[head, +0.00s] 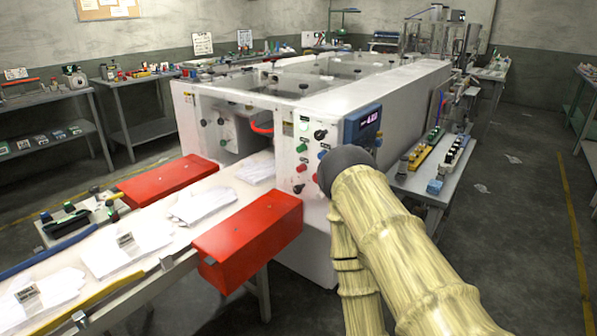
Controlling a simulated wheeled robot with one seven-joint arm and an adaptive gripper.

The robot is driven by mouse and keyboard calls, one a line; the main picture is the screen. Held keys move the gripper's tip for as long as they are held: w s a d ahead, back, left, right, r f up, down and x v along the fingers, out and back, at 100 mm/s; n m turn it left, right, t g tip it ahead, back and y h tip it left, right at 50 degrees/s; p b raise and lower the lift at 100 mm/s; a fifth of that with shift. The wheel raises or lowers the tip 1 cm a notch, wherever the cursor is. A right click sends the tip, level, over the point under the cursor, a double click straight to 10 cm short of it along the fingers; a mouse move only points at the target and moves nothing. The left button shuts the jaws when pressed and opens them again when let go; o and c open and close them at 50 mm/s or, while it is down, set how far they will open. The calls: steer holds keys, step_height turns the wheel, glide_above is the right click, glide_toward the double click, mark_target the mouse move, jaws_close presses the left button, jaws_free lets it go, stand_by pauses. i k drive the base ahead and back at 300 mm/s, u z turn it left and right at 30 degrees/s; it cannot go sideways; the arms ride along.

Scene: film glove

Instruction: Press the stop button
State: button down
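The white machine (318,250) has a control panel on its front end, left of my arm. I cannot read labels, so I cannot tell which is the stop button. My arm, in a yellow ribbed sleeve, rises from the lower right to a dark rounded joint beside the panel and bends back down. It may hide part of the panel. My gripper is not in view.
A blue display box (362,125) sits on the machine's corner. A side table (423,180) with small parts stands right of it.

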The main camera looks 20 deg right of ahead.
mark_target(301, 168)
steer(key=k, duration=1.35)
steer(key=z, duration=0.5)
steer(key=i, duration=0.7)
steer(key=z, duration=0.65)
steer(key=i, duration=0.85)
steer(key=u, duration=0.7)
steer(key=i, duration=0.65)
steer(key=u, duration=0.5)
